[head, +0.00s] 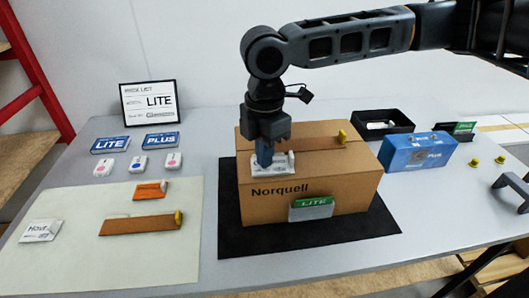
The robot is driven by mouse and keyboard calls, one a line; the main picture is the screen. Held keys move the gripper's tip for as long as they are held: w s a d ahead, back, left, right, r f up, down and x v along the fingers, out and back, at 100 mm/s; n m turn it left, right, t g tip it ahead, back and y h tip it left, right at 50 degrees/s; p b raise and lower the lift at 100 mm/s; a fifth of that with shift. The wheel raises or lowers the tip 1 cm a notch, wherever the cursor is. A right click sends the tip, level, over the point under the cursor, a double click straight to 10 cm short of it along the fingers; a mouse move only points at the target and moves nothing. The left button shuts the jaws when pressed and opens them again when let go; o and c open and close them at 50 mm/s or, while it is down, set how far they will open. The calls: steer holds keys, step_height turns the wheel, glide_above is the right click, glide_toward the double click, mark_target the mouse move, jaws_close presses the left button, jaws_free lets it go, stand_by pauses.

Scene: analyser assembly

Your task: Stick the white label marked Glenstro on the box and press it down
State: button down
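The brown cardboard box (350,170) stands on a black mat (245,242), with "Norquell" printed on its front. A white label (286,170) lies on the front left part of the box's top, with a small white tab at its right end. Its print is too small to read, so I cannot tell if it says Glenstro. My gripper (264,163) points straight down, its fingertips at the label and covering part of it. The fingers show as one narrow blue-grey shape, so their opening cannot be told.
A pale sheet (150,262) at left holds a white label (40,231), a brown strip (140,225) and an orange label (150,190). LITE and PLUS cards and a framed sign (149,103) stand behind. A black tray (383,127) and blue PLUS box (417,152) stand right.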

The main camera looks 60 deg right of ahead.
stand_by(0.6)
step_height(320, 180, up, 6)
steer(key=p, duration=0.5)
steer(key=shift+p, duration=0.4)
steer(key=shift+f, duration=0.1)
